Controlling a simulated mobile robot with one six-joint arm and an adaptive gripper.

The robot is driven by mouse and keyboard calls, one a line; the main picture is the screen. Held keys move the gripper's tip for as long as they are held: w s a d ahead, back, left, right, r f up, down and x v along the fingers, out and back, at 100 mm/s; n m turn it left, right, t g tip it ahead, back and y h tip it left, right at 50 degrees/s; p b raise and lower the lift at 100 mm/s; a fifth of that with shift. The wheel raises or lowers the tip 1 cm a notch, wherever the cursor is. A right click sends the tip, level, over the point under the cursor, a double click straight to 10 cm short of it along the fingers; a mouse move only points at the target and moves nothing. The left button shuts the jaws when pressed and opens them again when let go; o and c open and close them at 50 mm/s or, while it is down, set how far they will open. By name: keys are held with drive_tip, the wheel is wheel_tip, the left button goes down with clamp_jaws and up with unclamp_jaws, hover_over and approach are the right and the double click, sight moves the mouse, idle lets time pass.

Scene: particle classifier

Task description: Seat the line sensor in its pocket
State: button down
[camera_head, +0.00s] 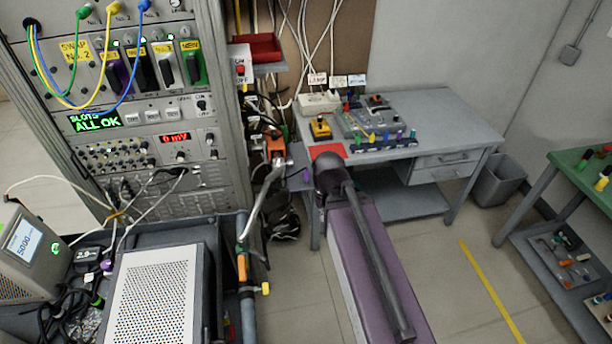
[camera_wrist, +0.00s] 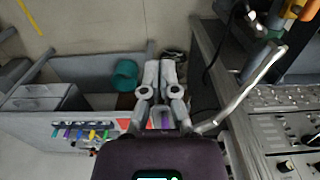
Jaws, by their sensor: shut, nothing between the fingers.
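My gripper (camera_wrist: 160,72) shows in the wrist view with its two grey fingers side by side, shut and empty. In the head view my dark wrist is near the middle, and the fingers are mostly hidden. I cannot tell for certain which object is the line sensor, and I cannot make out its pocket. An orange block (camera_head: 275,148) sits on the line right of the rack, above a bent silver pipe (camera_head: 264,200). The pipe also shows in the wrist view (camera_wrist: 245,92), to the right of the fingers and apart from them.
A tall instrument rack (camera_head: 150,165) stands at left, its green display reading "SLOTS ALL OK". A grey workbench (camera_head: 455,125) with small parts stands behind my arm. A green-topped table (camera_head: 590,180) is at right. Open floor (camera_head: 450,260) lies between. Cables hang beside the rack.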

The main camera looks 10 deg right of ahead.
sight(307, 172)
drive_tip(key=c, duration=0.9)
unclamp_jaws()
drive_tip(key=shift+c, duration=0.2)
drive_tip(key=o, duration=0.3)
drive_tip(key=shift+w, duration=0.35)
drive_tip(key=shift+o, duration=1.1)
drive_tip(key=w+r+n+p, duration=0.1)
drive_tip(key=w+r+p, duration=0.1)
drive_tip(key=w, duration=1)
drive_tip(key=w+r+n+p, duration=0.2)
drive_tip(key=w, duration=1.1)
drive_tip(key=shift+r, duration=0.25)
drive_tip(key=shift+d, duration=0.1)
drive_tip(key=shift+f, duration=0.2)
wheel_tip(307, 172, down, 8)
drive_tip(key=b, duration=0.8)
drive_tip(key=shift+f, duration=0.15)
drive_tip(key=shift+f, duration=0.1)
drive_tip(key=shift+w+f+b, duration=0.1)
drive_tip(key=shift+f+b, duration=2.4)
drive_tip(key=shift+b, duration=0.2)
